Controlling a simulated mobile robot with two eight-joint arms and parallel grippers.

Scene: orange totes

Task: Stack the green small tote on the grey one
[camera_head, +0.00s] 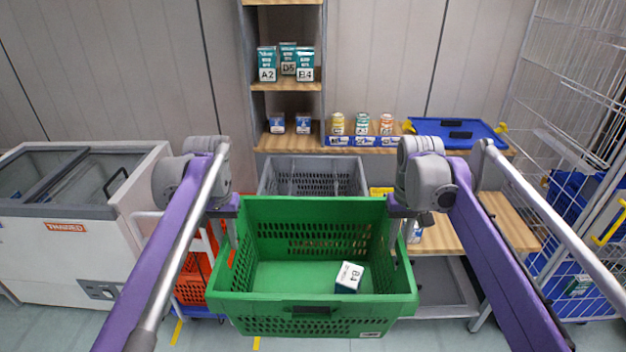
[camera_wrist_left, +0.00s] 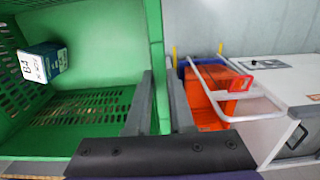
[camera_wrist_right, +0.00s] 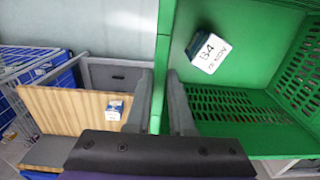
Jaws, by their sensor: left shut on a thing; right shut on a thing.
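The green small tote (camera_head: 311,313) hangs in the air between my two arms, roughly level, with a small box labelled B4 (camera_head: 349,277) on its floor. My left gripper (camera_head: 232,235) is shut on its left wall, and that wall runs between the fingers in the left wrist view (camera_wrist_left: 160,95). My right gripper (camera_head: 392,232) is shut on its right wall, seen between the fingers in the right wrist view (camera_wrist_right: 160,95). The grey tote (camera_head: 312,166) is behind the green one, its lower part hidden by it.
A white chest freezer (camera_head: 70,248) stands at the left. Orange totes (camera_head: 192,287) sit low beside it. A wooden table (camera_head: 503,222) is at the right, near a wire cage (camera_head: 575,130). Shelves with small boxes (camera_head: 305,64), cans (camera_head: 362,124) and a blue tray (camera_head: 455,130) are behind.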

